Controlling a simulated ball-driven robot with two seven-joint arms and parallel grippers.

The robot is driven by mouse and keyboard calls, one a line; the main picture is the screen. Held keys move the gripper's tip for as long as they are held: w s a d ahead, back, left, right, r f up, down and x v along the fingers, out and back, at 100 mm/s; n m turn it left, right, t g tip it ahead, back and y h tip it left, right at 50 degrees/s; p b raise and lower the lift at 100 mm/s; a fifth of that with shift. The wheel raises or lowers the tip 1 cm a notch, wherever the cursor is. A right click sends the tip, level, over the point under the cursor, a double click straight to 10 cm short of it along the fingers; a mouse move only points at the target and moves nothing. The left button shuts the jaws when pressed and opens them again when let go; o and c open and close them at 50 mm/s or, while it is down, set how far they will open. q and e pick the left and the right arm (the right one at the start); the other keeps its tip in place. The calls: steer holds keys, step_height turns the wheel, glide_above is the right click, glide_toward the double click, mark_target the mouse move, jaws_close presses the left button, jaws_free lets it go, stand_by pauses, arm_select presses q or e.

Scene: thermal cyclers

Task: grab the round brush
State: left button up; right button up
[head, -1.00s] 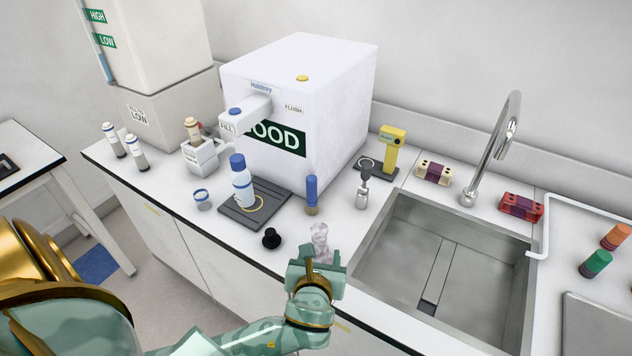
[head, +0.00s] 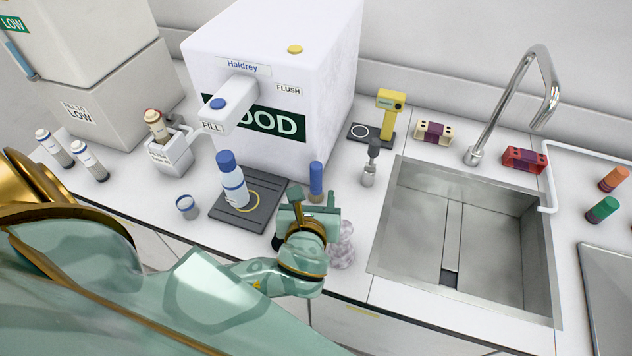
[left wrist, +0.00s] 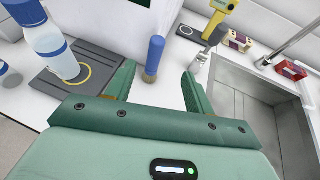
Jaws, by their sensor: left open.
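The round brush appears to be the upright item with a blue handle (head: 316,178) and a short tan lower end, standing on the counter in front of the white machine. It also shows in the left wrist view (left wrist: 154,58), just beyond the jaws and between their lines, nearer the left finger. My left gripper (head: 308,203) is open and empty, on the near side of the brush. In the head view the gripper hides the brush's foot. My right gripper is not in view.
A blue-capped bottle (head: 232,182) stands on a dark pad (head: 222,216) left of the brush. A dark-topped metal item (head: 370,165) stands to its right, before the sink (head: 398,215). A translucent lumpy object (head: 343,250) is beside my gripper. The white machine (head: 335,90) stands behind.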

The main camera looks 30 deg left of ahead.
mark_target(315, 172)
arm_select(q)
steer(key=x, duration=0.6)
steer(key=b+x, duration=0.1)
steer(key=x, duration=0.5)
steer(key=shift+w+a+f+b, duration=0.1)
steer(key=shift+a+f+b, duration=0.2)
steer(key=shift+a+f, duration=0.05)
jaws_close()
